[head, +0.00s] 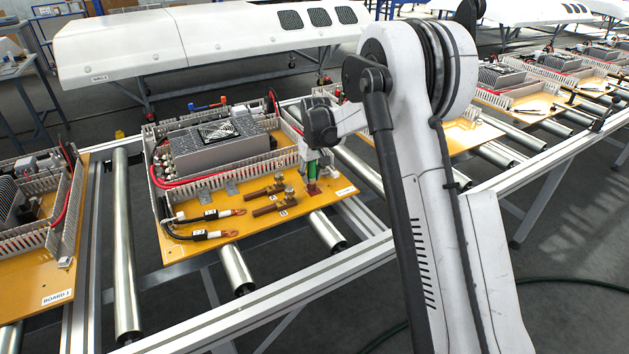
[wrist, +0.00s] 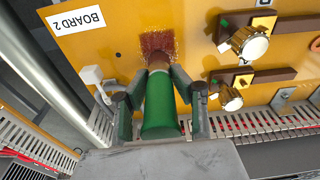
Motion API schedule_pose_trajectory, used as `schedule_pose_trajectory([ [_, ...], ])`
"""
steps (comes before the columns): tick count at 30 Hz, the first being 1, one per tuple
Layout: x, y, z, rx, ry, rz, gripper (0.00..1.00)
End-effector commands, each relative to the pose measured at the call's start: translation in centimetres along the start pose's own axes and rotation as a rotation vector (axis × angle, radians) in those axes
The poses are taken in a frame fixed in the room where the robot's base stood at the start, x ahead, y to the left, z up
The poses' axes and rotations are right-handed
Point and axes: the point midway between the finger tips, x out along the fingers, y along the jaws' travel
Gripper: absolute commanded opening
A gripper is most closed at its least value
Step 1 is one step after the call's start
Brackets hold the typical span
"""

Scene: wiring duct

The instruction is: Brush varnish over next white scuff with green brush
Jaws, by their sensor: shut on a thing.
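My gripper (wrist: 158,95) is shut on the green brush (wrist: 159,110), with one finger on each side of its handle. In the wrist view its reddish-brown bristles (wrist: 160,44) are at the orange board (wrist: 122,38), spread over bare surface right of the BOARD 2 label (wrist: 78,19). Contact looks likely but is hard to confirm. In the head view the brush (head: 312,171) points down at the board's right front part (head: 273,218). I make out no white scuff clearly; any under the bristles is hidden.
Copper bars with brass bolts (head: 268,195) lie left of the brush in the head view. Black cables with copper lugs (head: 213,215) are farther left. Slotted duct (head: 233,178) and a grey power unit (head: 213,145) stand behind. Rollers (head: 236,268) carry the board.

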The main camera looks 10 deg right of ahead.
Motion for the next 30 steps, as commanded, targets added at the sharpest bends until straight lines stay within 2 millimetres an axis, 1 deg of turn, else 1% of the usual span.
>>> schedule_pose_trajectory([
  [2,0.5,0.1,-0.7,0.0,0.0,0.0,0.0],
  [3,0.1,0.1,-1.1,0.0,0.0,0.0,0.0],
  [7,0.6,0.2,-2.2,0.001,0.0,0.0,0.0],
  [10,-0.3,0.2,-2.6,0.002,0.0,0.0,0.0],
  [12,-2.0,0.2,-2.7,0.002,0.0,0.0,0.0],
  [14,-2.3,0.2,-2.8,0.002,0.0,0.0,0.0],
  [30,-7.1,0.1,-3.4,0.002,0.0,0.0,0.0],
])
